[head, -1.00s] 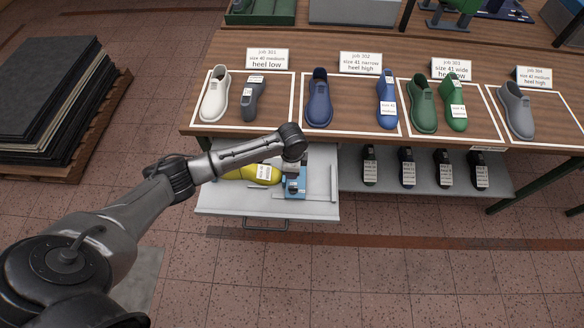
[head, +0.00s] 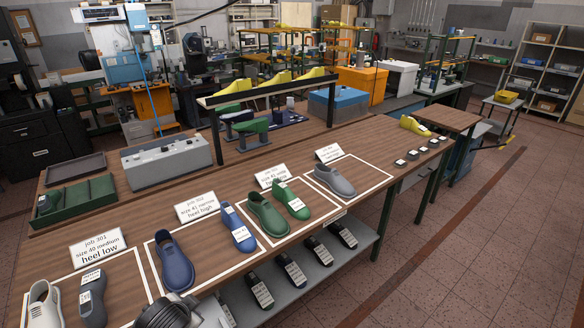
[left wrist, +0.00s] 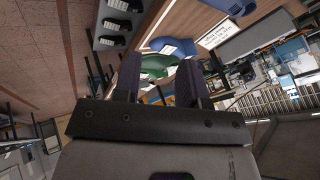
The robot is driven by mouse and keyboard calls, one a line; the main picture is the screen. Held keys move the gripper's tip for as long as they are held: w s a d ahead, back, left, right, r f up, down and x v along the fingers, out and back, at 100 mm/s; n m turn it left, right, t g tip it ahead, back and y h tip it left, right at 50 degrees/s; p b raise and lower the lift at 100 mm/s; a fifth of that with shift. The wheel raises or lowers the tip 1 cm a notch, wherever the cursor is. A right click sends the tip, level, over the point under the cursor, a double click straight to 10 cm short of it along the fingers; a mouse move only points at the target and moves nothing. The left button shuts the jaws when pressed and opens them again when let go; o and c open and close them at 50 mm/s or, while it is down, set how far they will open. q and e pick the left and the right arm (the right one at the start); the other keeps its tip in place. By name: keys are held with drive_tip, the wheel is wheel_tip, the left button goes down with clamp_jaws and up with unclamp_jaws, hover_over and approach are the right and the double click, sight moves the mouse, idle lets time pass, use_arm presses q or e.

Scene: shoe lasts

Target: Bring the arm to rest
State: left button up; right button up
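My left gripper (left wrist: 159,80) shows in the left wrist view with its two dark fingers spread apart and nothing held between them. A green shoe shows beyond the fingers, apart from them. In the head view only a dark, ribbed part of my left arm shows at the bottom edge, and the left gripper itself is not visible there. My right gripper is in neither view.
The wooden bench carries a white shoe (head: 45,304), blue shoe (head: 174,262), green shoe (head: 267,213) and grey shoe (head: 334,181) in outlined areas. Labelled lasts stand on the shelf (head: 330,262) below. A yellow last (head: 414,126) lies farther right. The right floor is clear.

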use_arm(q)
drive_tip(key=s+d+r+n+t+h, duration=0.1)
drive_tip(key=s+d, duration=0.1)
drive_tip(key=s, duration=0.4)
drive_tip(key=s+d+r+n+t, duration=0.1)
drive_tip(key=s+d+n, duration=0.1)
drive_tip(key=s, duration=0.5)
drive_tip(key=s+f+n+g, duration=0.1)
drive_tip(key=s+f+g, duration=0.2)
drive_tip(key=s+f, duration=0.5)
drive_tip(key=s+f+n+g, duration=0.15)
drive_tip(key=s+f, duration=0.35)
drive_tip(key=s, duration=0.6)
wheel_tip(320, 180, up, 18)
drive_tip(key=s+p, duration=0.1)
drive_tip(key=p, duration=1.7)
drive_tip(key=shift+s+d+r+g+h+p, duration=0.25)
drive_tip(key=shift+d+g+h+p, duration=0.1)
drive_tip(key=shift+d+g+h, duration=0.1)
drive_tip(key=shift+m, duration=0.25)
